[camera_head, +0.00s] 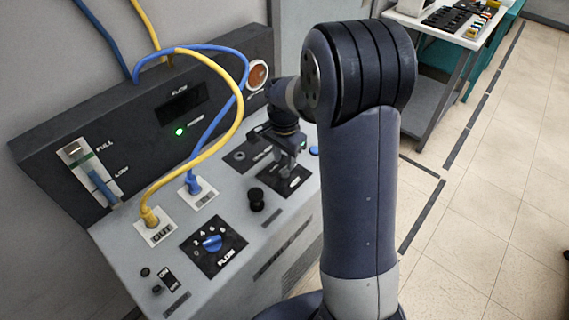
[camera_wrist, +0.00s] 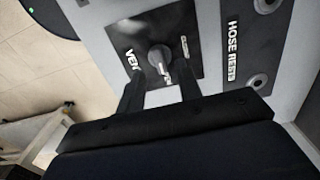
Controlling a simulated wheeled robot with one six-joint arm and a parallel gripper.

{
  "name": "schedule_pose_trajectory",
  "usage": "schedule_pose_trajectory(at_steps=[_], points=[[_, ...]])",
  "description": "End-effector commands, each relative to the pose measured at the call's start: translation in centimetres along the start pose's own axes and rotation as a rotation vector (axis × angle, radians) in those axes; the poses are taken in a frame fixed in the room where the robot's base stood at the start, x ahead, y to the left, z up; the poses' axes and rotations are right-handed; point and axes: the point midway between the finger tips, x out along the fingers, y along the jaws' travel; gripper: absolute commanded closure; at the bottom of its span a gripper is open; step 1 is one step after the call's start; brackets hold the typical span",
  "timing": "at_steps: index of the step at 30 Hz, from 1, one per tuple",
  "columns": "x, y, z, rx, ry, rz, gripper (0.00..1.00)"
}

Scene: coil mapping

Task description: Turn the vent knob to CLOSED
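The vent knob (camera_wrist: 160,58) is a small grey round knob with a pointer, on a black square plate (camera_wrist: 148,28) in the wrist view. White lettering reading "VEN" is beside it, and a small label that looks like "CLOSED" lies on its right. The pointer's exact setting is hard to read. My gripper (camera_wrist: 161,76) is open, with one black finger on each side of the knob's near side and visible gaps between. In the head view my gripper (camera_head: 290,160) is over the vent plate (camera_head: 296,186) at the panel's right; it hides the knob there.
The grey machine panel carries a blue flow knob (camera_head: 212,243), a black knob (camera_head: 257,199), and blue (camera_head: 194,184) and yellow (camera_head: 149,217) hose plugs. The hoses arch above the panel's left. A "HOSE" plate (camera_wrist: 239,55) lies beside the vent plate. A workbench (camera_head: 450,30) stands behind.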

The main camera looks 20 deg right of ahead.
Motion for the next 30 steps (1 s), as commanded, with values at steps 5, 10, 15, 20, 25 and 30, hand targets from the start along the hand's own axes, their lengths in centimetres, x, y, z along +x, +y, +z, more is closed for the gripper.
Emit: schedule_pose_trajectory(at_steps=[5,10,15,20,25,30], points=[[2.3,0.0,0.0,0.000,-0.001,0.002,0.66],[3.1,0.0,0.0,-0.001,0.000,0.000,0.66],[3.2,0.0,0.0,-0.001,0.000,-0.001,0.66],[3.1,0.0,0.0,-0.001,0.000,-0.001,0.74],[3.1,0.0,0.0,-0.001,0.000,-0.001,0.88],[3.1,0.0,0.0,-0.001,0.000,-0.001,1.00]])
